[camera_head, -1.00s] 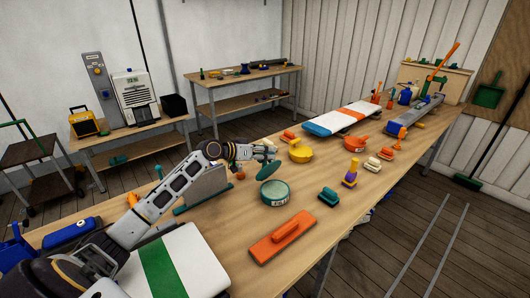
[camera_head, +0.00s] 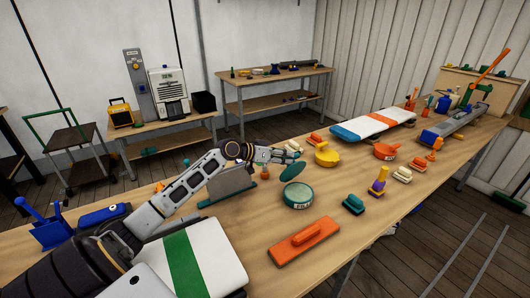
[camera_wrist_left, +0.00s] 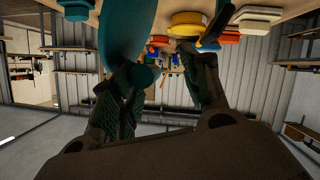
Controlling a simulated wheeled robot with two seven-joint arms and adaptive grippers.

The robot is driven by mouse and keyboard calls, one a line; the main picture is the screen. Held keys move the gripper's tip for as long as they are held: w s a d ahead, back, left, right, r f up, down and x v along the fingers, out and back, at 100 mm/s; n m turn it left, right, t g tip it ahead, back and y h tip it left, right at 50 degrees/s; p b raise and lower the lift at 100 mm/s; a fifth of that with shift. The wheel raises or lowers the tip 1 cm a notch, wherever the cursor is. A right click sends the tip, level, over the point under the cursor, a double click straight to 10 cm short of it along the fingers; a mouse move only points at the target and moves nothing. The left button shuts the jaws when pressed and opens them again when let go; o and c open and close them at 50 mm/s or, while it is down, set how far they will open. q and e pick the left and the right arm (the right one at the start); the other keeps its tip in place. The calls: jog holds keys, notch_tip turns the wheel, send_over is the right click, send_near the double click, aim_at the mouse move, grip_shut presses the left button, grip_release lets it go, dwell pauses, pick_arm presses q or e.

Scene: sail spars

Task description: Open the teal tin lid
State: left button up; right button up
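The round teal tin (camera_head: 298,199) with a white label band stands on the workbench. Its teal lid (camera_head: 292,169) is a tilted disc above the tin's back edge; I cannot tell whether they touch. My left gripper (camera_head: 297,155) is just above and behind the lid. In the left wrist view the lid (camera_wrist_left: 124,28) fills the upper left, and its small teal knob (camera_wrist_left: 144,77) shows by the left finger. The fingers of the left gripper (camera_wrist_left: 163,75) are apart, not visibly closed on the knob. My right gripper is not in view.
On the workbench, an orange float (camera_head: 304,241) lies in front of the tin. A teal-based brush (camera_head: 353,204) and purple-yellow object (camera_head: 377,181) are to the right. A yellow pot (camera_head: 327,158) is behind. A grey upright plate (camera_head: 230,186) stands left of the lid.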

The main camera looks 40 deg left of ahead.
pick_arm(q)
jog(key=r+v, duration=0.1)
jog(key=v, duration=0.8)
jog(key=shift+d, duration=0.2)
dwell(0.6)
